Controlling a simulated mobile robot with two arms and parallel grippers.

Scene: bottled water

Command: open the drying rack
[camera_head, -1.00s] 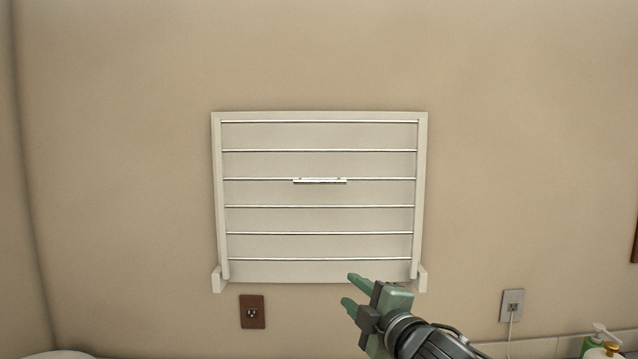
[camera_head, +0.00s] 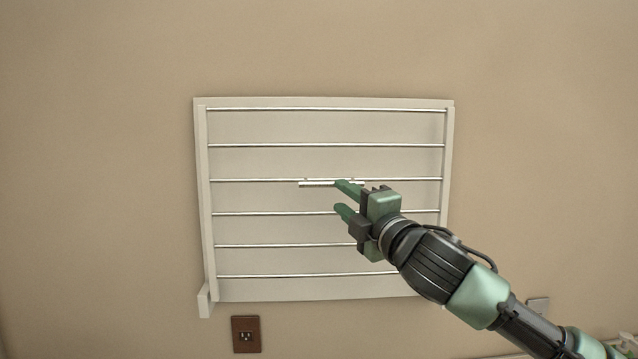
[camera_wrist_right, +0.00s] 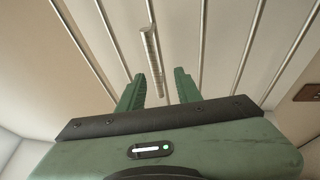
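The drying rack (camera_head: 325,103) is a white wall-mounted frame with several horizontal metal rods, folded flat against the wall. In the right wrist view the handle (camera_wrist_right: 152,55) lies ahead, lined up between the two open fingers (camera_wrist_right: 158,90). I see no contact with it. My left gripper is not in view.
A brown wall outlet (camera_head: 246,334) is below the rack's left part. A pale outlet plate (camera_head: 538,306) is at the lower right, partly behind my right arm.

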